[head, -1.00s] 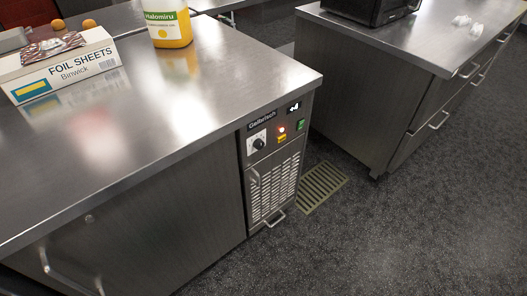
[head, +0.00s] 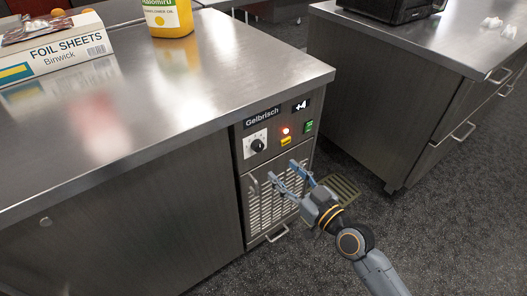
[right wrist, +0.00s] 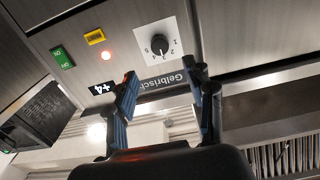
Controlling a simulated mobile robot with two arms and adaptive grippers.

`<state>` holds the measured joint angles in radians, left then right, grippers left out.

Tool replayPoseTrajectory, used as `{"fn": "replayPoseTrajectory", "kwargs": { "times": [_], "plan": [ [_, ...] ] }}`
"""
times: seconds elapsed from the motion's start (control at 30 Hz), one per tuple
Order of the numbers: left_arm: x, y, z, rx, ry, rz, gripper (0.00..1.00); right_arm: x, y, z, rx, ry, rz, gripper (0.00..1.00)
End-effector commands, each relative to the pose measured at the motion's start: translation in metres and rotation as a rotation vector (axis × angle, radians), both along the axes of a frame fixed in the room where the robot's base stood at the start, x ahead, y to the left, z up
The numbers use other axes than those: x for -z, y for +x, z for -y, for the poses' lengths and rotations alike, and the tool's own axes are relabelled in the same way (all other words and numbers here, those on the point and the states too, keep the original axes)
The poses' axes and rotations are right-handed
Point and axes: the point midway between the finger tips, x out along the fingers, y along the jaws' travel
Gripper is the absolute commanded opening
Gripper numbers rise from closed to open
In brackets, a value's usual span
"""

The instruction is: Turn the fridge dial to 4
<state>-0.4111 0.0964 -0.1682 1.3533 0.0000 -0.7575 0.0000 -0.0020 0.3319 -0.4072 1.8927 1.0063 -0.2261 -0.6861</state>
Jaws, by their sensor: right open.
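The fridge dial (head: 257,145) is a black round knob on a white square plate, on the steel control panel below the counter. In the right wrist view the dial (right wrist: 159,45) appears upside down, with small numbers around it; its exact setting is too small to tell. A display (head: 301,105) above right of it reads +4. My right gripper (head: 282,170) is open and empty, in front of the vent grille, below and right of the dial and apart from it. In the right wrist view the dial shows beyond the gap between the fingertips (right wrist: 160,74). My left gripper is not in view.
A red light (head: 286,131), a yellow label (head: 286,141) and a green switch (head: 309,127) sit right of the dial. The counter (head: 200,85) overhangs the panel. A foil box (head: 60,52) and a yellow bottle (head: 168,18) stand on it. A second counter (head: 420,45) is at right.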

Motion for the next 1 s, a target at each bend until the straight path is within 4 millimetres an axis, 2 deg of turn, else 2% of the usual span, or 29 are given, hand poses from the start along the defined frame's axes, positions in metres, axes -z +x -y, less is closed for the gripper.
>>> {"fn": "replayPoseTrajectory", "kwargs": {
  "times": [0.2, 0.4, 0.6, 0.9, 1.0],
  "plan": [
    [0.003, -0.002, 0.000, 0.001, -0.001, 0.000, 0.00, -0.001, 0.040, -0.030, 0.000, 0.004, -0.001, 0.53],
    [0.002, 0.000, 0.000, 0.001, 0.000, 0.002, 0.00, 0.000, 0.067, -0.049, 0.001, 0.002, 0.000, 0.53],
    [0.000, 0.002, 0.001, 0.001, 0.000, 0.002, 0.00, 0.001, 0.079, -0.057, 0.000, 0.000, -0.001, 0.53],
    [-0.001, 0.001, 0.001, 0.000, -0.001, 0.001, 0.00, 0.001, 0.080, -0.058, 0.000, -0.001, -0.001, 0.53],
    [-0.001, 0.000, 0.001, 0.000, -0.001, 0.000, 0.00, 0.001, 0.080, -0.058, 0.000, -0.001, -0.001, 0.33]
  ]
}}
